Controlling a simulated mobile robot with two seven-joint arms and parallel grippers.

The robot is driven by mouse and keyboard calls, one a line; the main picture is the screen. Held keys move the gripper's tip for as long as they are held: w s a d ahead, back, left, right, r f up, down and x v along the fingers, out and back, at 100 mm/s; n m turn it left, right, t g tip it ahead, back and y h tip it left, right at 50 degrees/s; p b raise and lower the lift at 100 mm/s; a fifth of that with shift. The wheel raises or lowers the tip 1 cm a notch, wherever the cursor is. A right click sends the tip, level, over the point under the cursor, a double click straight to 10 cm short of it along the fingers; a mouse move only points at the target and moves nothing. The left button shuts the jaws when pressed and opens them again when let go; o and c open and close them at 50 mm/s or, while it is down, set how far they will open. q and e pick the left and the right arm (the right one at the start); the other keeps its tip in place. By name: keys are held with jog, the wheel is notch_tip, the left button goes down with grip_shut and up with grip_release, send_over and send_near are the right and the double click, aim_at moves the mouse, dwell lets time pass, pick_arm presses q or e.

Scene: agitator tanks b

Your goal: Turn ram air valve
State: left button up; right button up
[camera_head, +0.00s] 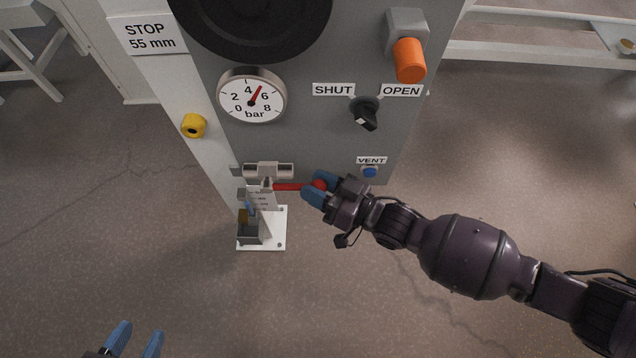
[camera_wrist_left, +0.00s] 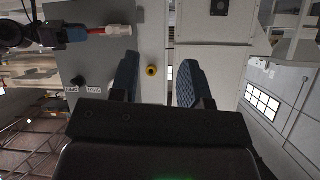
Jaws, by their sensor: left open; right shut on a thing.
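A valve (camera_head: 262,171) with a grey-white body sits low on the grey cabinet's front edge. Its red lever (camera_head: 288,187) extends to the right, roughly level. My right gripper (camera_head: 317,189) is shut on the lever's red end, which its blue fingers partly hide. In the left wrist view, the red lever (camera_wrist_left: 96,30) and my right gripper (camera_wrist_left: 76,32) show at the upper left. My left gripper (camera_head: 137,340) is open and empty at the bottom left, well apart from the valve. Its spread fingers also show in the left wrist view (camera_wrist_left: 158,80).
A pressure gauge (camera_head: 252,96) reads near 5 bar. A black knob (camera_head: 365,113) sits below SHUT and OPEN labels. A blue VENT button (camera_head: 370,171), an orange knob (camera_head: 409,60) and a yellow fitting (camera_head: 194,125) are nearby. A white bracket (camera_head: 276,229) stands below the valve.

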grip_shut()
jog(key=shift+w, duration=0.1)
jog(key=shift+r, duration=0.1)
